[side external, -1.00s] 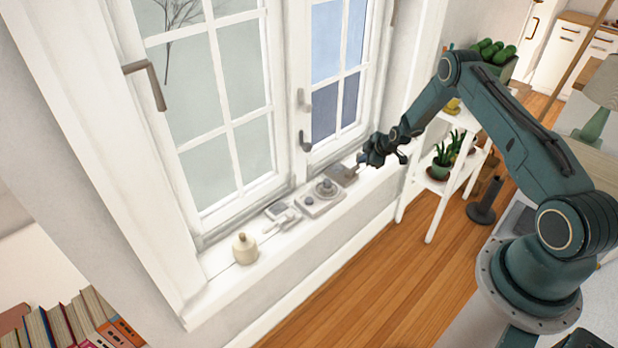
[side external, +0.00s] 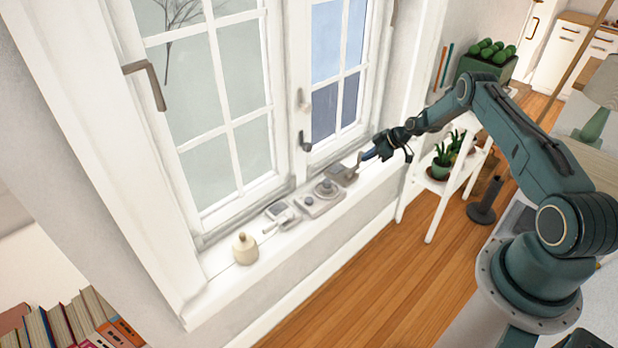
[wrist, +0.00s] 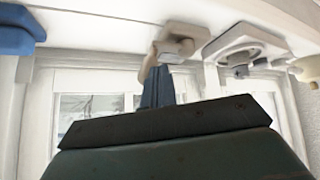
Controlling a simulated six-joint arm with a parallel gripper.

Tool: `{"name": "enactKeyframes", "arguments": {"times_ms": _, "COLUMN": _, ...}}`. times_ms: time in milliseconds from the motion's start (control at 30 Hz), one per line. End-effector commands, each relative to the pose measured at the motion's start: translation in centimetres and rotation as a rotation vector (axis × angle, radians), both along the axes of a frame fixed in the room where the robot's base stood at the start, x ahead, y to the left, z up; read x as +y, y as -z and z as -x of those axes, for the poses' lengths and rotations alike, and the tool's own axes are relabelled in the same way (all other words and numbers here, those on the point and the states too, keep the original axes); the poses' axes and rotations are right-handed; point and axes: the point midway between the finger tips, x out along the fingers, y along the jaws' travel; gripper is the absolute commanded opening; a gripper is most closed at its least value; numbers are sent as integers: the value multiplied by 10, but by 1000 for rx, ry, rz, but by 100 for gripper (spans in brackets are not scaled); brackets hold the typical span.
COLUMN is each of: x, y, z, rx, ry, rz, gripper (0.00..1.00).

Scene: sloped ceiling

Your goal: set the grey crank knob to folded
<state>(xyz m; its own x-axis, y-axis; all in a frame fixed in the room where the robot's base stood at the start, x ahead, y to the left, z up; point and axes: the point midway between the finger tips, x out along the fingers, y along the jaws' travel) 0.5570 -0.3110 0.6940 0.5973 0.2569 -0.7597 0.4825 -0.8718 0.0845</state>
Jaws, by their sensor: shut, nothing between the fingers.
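The grey crank knob (side external: 343,174) appears to be the small grey unit near the right end of the white windowsill. Its crank part (wrist: 180,48) shows in the wrist view, on a pale base at the top middle. My gripper (side external: 367,155) is shut and empty, just right of this unit, with its fingers pointing left toward it. In the wrist view my blue fingers (wrist: 157,78) stand just below and left of the crank part. They partly overlap it in the picture, and I cannot tell whether they touch. The crank's exact angle is unclear.
A square plate with a round knob (side external: 325,189), a small device with a pale handle (side external: 281,213) and a cream jar (side external: 245,249) stand farther left on the sill (side external: 300,242). The window handle (side external: 305,143) is behind. A white plant shelf (side external: 440,186) stands right.

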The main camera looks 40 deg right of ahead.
Motion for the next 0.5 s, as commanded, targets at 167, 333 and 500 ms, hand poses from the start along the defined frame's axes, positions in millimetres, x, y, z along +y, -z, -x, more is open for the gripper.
{"name": "enactKeyframes", "arguments": {"times_ms": 167, "x": -7, "y": 1, "z": -1, "rx": -1, "ry": 1, "rz": 4, "gripper": 0}}
{"name": "enactKeyframes", "arguments": {"times_ms": 333, "x": -16, "y": 4, "z": 0, "rx": 0, "ry": 1, "rz": 5, "gripper": 0}}
{"name": "enactKeyframes", "arguments": {"times_ms": 500, "x": -24, "y": 8, "z": 0, "rx": -1, "ry": 0, "rz": 5, "gripper": 0}}
